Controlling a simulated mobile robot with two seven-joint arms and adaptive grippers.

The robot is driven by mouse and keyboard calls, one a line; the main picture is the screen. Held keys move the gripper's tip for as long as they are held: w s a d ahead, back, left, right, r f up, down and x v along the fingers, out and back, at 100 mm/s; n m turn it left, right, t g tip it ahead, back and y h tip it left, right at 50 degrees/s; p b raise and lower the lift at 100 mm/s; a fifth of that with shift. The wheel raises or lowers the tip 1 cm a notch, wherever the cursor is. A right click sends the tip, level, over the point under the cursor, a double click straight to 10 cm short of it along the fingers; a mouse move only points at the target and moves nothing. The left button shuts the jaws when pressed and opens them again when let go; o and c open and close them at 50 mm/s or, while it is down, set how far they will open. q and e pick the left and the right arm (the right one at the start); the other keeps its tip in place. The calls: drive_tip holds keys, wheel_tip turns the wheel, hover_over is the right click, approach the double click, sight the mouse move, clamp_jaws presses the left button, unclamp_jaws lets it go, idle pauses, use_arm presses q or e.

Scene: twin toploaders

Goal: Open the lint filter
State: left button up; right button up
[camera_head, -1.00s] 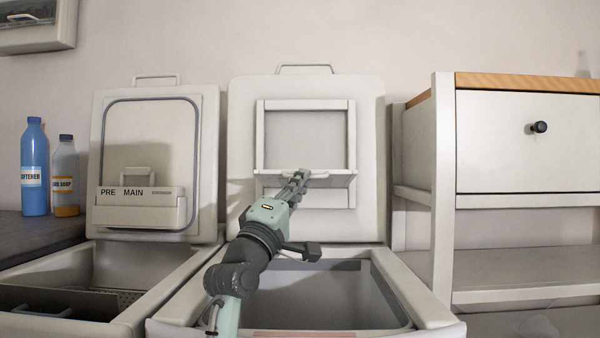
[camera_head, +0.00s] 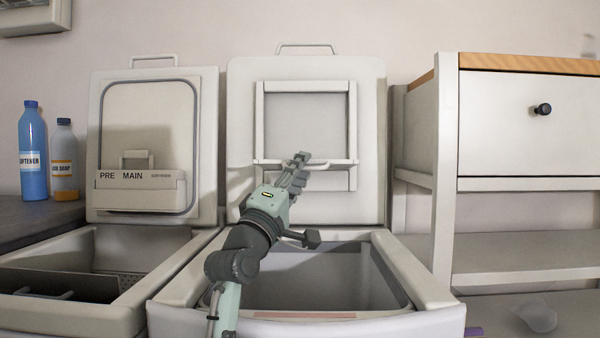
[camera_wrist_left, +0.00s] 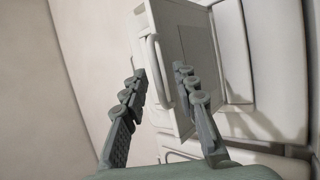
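The lint filter (camera_head: 306,87) is a pale rectangular frame on the raised lid of the right-hand toploader. Its flap (camera_head: 270,162) is tipped out towards me and seen nearly edge-on, with a thin bar handle (camera_head: 335,166) on its front edge. My left gripper (camera_head: 300,158) is at the flap's front edge, near the handle. In the left wrist view the two fingers (camera_wrist_left: 160,78) are apart, with the bar handle (camera_wrist_left: 154,68) between them; I cannot tell whether either finger touches it. My right gripper is not in view.
The open right drum housing (camera_head: 428,285) lies below my left arm. The left toploader's raised lid (camera_head: 207,120) has a PRE/MAIN dispenser. A blue softener bottle (camera_head: 33,150) and a soap bottle (camera_head: 65,160) stand at far left. A shelf unit with a drawer (camera_head: 510,120) stands right.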

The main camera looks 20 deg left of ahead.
use_arm(q)
drive_tip(key=v, duration=1.2)
